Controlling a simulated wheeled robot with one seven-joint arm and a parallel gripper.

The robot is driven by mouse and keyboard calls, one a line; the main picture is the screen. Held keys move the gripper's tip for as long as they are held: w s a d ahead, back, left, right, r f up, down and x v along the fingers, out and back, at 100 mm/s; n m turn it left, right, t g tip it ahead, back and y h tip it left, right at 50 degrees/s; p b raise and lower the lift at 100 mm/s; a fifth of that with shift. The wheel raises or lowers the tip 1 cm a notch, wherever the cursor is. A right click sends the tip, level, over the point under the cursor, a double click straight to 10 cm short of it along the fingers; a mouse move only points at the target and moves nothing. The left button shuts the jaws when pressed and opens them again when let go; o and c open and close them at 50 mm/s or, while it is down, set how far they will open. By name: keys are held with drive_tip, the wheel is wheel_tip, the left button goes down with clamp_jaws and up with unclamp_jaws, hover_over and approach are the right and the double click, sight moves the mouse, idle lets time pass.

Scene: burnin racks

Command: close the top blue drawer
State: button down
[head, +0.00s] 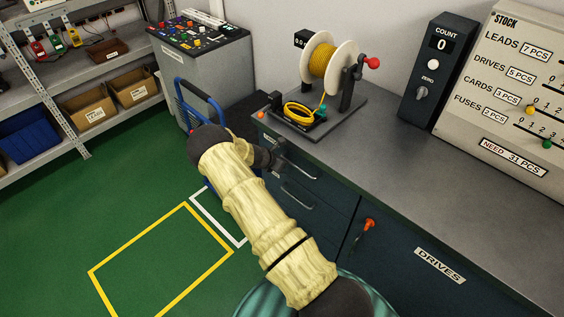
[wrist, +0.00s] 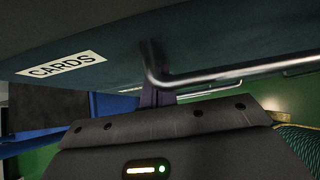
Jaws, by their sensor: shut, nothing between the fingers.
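The top blue drawer (head: 325,188) is in the dark blue cabinet under the grey counter, with a silver bar handle (head: 297,170). Whether it stands out from the cabinet is hard to tell. In the wrist view its dark blue front (wrist: 205,45) fills the top, with a "CARDS" label (wrist: 62,64) and the bar handle (wrist: 240,74). My gripper (wrist: 155,97) is shut and empty, its fingertips close to the handle's left end; I cannot tell whether they touch. In the head view my arm hides part of the drawer fronts, and the fingertips are not clear.
A second drawer handle (head: 297,197) is just below. A "DRIVES" door (head: 440,264) with an orange knob (head: 369,224) is to the right. A cable reel (head: 322,62) stands on the counter. A blue hand truck (head: 197,100) stands behind my wrist. The green floor (head: 60,225) at left is open.

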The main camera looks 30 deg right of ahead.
drive_tip(key=s+a+f+b+v, duration=0.1)
drive_tip(key=f+v, duration=0.1)
drive_tip(key=v, duration=1)
drive_tip(key=shift+a+r, duration=0.3)
drive_tip(key=shift+a, duration=0.4)
drive_tip(key=s+a+r+m+y+p, duration=0.1)
drive_tip(key=s+a+r+m+y, duration=0.3)
drive_tip(key=s+r+m, duration=0.7)
drive_tip(key=s+a+r+m+y+p, duration=0.1)
drive_tip(key=s+a+r+m+y, duration=0.3)
drive_tip(key=s+r+m, duration=0.7)
drive_tip(key=s+a, duration=0.1)
drive_tip(key=s, duration=0.3)
drive_tip(key=shift+a, duration=0.25)
